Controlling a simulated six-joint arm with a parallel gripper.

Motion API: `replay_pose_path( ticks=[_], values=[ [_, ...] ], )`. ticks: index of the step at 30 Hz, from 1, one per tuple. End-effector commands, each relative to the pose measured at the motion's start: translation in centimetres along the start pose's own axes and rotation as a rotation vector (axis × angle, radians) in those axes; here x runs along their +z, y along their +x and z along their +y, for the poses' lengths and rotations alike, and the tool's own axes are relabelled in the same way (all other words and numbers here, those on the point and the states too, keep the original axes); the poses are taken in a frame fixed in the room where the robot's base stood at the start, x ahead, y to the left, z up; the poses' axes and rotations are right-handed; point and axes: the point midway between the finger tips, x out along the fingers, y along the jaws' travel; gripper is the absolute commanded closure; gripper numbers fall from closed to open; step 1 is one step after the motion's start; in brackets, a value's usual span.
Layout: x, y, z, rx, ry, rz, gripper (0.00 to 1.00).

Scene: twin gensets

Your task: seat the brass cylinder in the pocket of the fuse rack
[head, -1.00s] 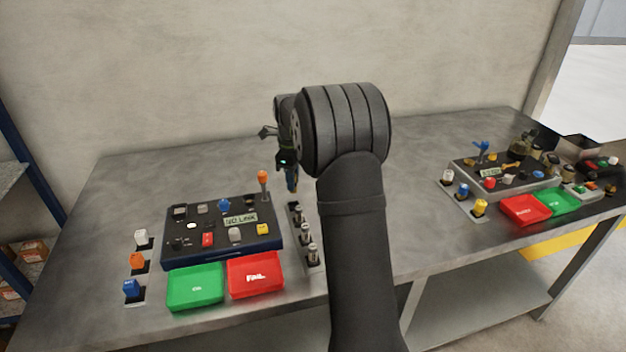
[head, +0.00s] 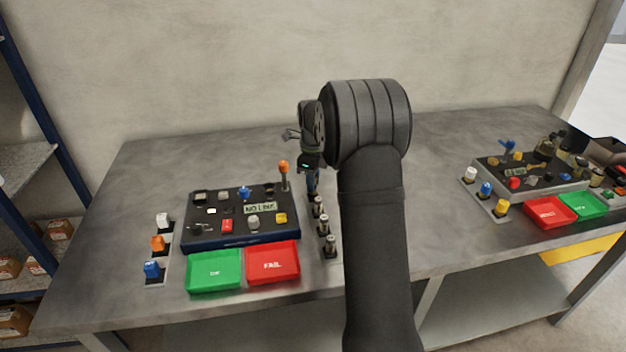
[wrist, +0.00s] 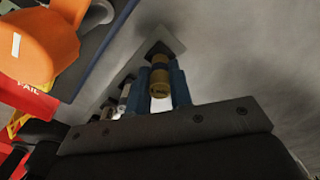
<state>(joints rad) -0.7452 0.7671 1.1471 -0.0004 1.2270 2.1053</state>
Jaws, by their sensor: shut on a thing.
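The brass cylinder (wrist: 160,77) is held between the two blue fingers of my gripper (wrist: 162,88) in the wrist view. My gripper (head: 312,188) is shut on it and points down at the back end of the fuse rack (wrist: 173,38). The cylinder's far end is at the dark pocket (wrist: 157,48) of the rack. I cannot tell whether it has entered. In the head view the cylinder is not clearly visible. Several silver-topped fuses (head: 323,227) stand in the rack's other places, in a row toward the front.
A dark panel box (head: 240,232) with an orange-topped lever (head: 284,168) stands close left of the rack. Green (head: 214,271) and red (head: 272,263) trays lie before it. A second panel (head: 530,175) stands at the right. The bench behind is clear.

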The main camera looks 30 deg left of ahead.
Motion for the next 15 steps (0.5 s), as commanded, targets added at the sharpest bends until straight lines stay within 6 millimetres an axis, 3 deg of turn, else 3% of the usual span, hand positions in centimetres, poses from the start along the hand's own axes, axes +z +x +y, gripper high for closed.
replay_pose_path(
  ticks=[15],
  values=[
    [0.03, 0.47, 0.00, 0.000, 0.000, 0.000, 1.00]
  ],
)
